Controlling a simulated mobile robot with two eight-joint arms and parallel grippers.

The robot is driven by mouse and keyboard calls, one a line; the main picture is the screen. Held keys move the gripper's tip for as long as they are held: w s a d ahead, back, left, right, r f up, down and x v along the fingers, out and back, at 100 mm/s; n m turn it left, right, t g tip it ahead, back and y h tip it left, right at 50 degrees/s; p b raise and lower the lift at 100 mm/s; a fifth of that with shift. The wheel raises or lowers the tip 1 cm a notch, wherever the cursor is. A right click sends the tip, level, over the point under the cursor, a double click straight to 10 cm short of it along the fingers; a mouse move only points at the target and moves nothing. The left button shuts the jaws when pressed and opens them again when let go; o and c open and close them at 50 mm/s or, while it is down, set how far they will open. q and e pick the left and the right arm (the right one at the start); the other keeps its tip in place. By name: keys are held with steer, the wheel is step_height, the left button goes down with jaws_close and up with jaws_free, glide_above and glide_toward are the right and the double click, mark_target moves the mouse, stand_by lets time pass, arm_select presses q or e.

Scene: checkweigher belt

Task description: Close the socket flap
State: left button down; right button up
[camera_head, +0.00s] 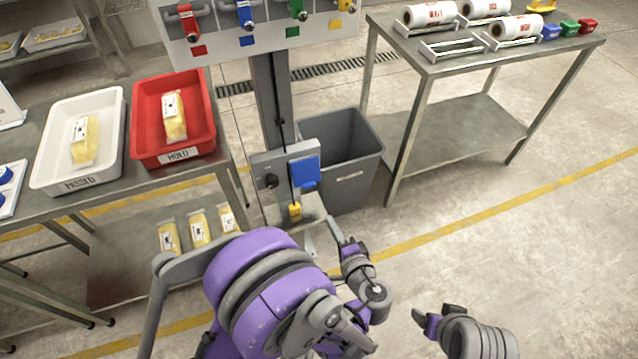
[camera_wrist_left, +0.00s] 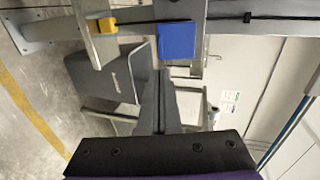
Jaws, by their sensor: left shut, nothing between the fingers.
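The blue socket flap (camera_head: 305,171) is on the right part of a grey socket box (camera_head: 262,160) on the post. It also shows in the left wrist view (camera_wrist_left: 177,40) as a blue square; I cannot tell how far it is open. My left gripper (camera_head: 334,224) is shut and empty, below and right of the flap and apart from it in the head view. In the left wrist view its fingers (camera_wrist_left: 166,76) point toward the flap. My right gripper (camera_head: 420,314) is low on the right, far from the flap; its finger gap is unclear.
A yellow plug (camera_head: 295,211) on a black cable sits below the box at a small ledge (camera_head: 312,207). A grey bin (camera_head: 350,180) stands right behind the box. A table with red tray (camera_head: 208,110) and white tray (camera_head: 118,120) is left. Floor on the right is clear.

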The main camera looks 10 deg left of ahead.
arm_select(q)
steer(key=b, duration=0.1)
glide_toward(307, 174)
steer(key=w+a+f, duration=0.2)
steer(key=w+f, duration=0.1)
steer(key=f, duration=0.2)
steer(key=shift+w, duration=0.2)
steer(key=shift+w+a+f+b, duration=0.7)
steer(key=shift+w+f+b, duration=0.2)
steer(key=shift+w+b, duration=0.15)
steer(key=shift+s, duration=0.1)
